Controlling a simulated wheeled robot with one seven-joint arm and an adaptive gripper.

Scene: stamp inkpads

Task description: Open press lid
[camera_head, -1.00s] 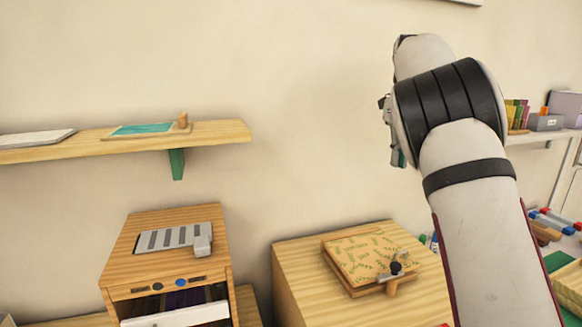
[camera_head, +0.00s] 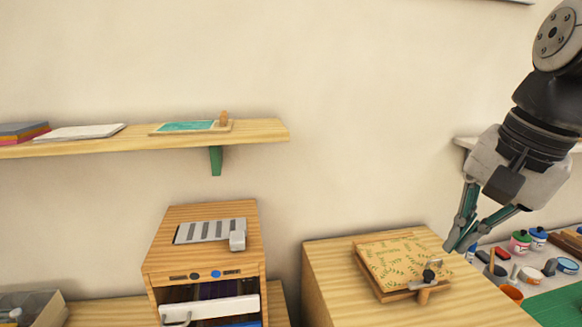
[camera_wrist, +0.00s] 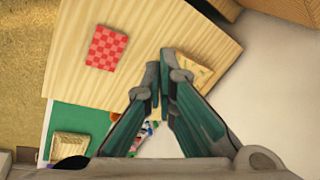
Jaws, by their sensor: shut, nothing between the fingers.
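The press (camera_head: 402,262) is a flat wooden block with a green leaf-patterned lid, lying on the wooden cabinet at the right. Its lid lies flat and looks shut. A black knob with a small metal piece (camera_head: 430,275) and a wooden handle (camera_head: 424,294) sit at its front right edge. My gripper (camera_head: 456,244) points down, shut and empty, just right of the press and apparently above it. In the wrist view the closed fingertips (camera_wrist: 164,58) partly cover what seems to be the press (camera_wrist: 197,68).
A red checkered pad (camera_wrist: 106,47) lies on the cabinet top. Jars and pots (camera_head: 530,240) and a green mat (camera_head: 562,309) are at the right. A small wooden drawer unit (camera_head: 207,262) stands left, below a wall shelf (camera_head: 262,130). The cabinet top left of the press is clear.

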